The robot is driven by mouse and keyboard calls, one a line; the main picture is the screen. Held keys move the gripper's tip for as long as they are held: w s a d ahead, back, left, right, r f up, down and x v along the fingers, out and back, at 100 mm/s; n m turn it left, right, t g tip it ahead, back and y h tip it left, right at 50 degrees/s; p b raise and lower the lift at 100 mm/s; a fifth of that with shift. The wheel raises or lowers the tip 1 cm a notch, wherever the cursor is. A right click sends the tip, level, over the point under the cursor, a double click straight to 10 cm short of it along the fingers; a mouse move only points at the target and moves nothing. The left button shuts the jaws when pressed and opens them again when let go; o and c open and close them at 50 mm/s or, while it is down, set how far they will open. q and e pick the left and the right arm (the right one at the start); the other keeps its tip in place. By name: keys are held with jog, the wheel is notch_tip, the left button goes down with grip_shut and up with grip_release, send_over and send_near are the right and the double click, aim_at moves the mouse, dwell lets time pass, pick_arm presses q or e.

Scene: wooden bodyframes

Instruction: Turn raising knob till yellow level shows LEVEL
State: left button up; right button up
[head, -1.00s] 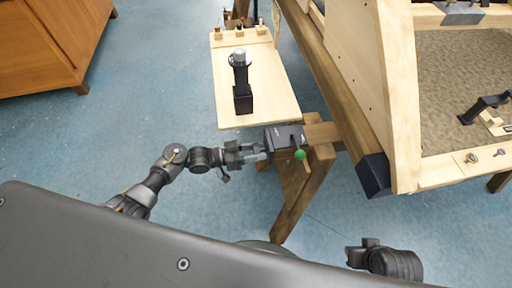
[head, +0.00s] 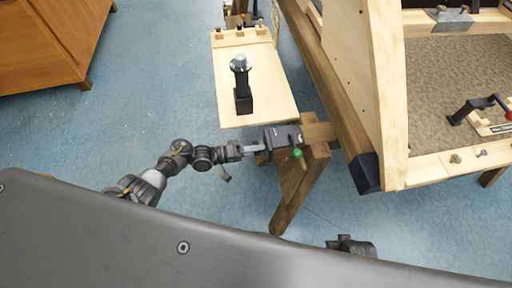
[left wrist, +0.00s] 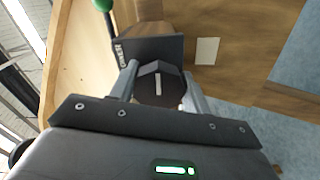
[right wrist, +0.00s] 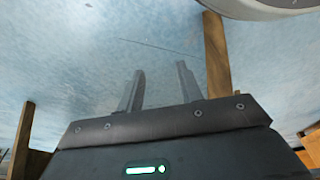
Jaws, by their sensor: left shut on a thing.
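The raising knob (left wrist: 158,86) is dark and faceted, with a white line on its face that points nearly straight up in the left wrist view. It sits on a dark box (head: 284,137) with a green-balled lever (head: 297,153), fixed to the wooden frame's leg. My left gripper (head: 257,150) is shut on the knob, one finger on each side of it in the left wrist view (left wrist: 160,88). My right gripper (right wrist: 160,85) is open and empty above the blue floor. I cannot make out a yellow level in any view.
A pale wooden board (head: 262,88) with an upright black post (head: 242,85) lies behind the box. The large wooden frame (head: 378,90) stands at right, with a black-handled clamp (head: 476,108). A wooden cabinet (head: 50,45) is at far left. Blue floor between is clear.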

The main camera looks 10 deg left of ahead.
pick_arm(q)
jog(key=shift+r+n+p, duration=0.1)
jog(key=shift+n+p, duration=0.2)
jog(key=shift+n, duration=0.8)
pick_arm(e)
jog(key=shift+s+f, duration=0.25)
jog(key=shift+f, duration=0.6)
pick_arm(q)
jog(key=o, duration=1)
jog(key=shift+c, duration=0.2)
jog(key=v, duration=1)
jog(key=shift+a, duration=0.35)
pick_arm(e)
jog(key=shift+w+r, duration=0.15)
jog(key=shift+r, duration=0.2)
